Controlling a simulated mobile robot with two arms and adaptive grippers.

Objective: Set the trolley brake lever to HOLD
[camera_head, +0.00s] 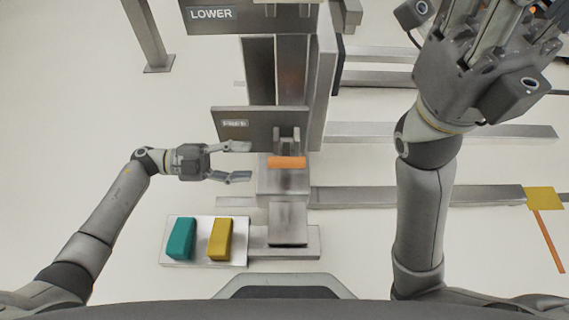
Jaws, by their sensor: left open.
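An orange handle (287,162), which looks like the brake lever's grip, sits at the front of the grey metal post, below a dark plate (262,121). The plate carries a small label (235,123) that seems to read FREE. No HOLD label can be read. My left gripper (242,161) is open and empty, its fingers pointing right at the orange handle with a small gap between. My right gripper (492,28) is large at the upper right, its fingertips cut off by the top edge, so its jaws cannot be judged.
A teal block (180,238) and a yellow block (220,239) stand on a pale plate (206,262) below my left gripper. A panel marked LOWER (210,14) is higher on the post. Metal rails (440,196) run right.

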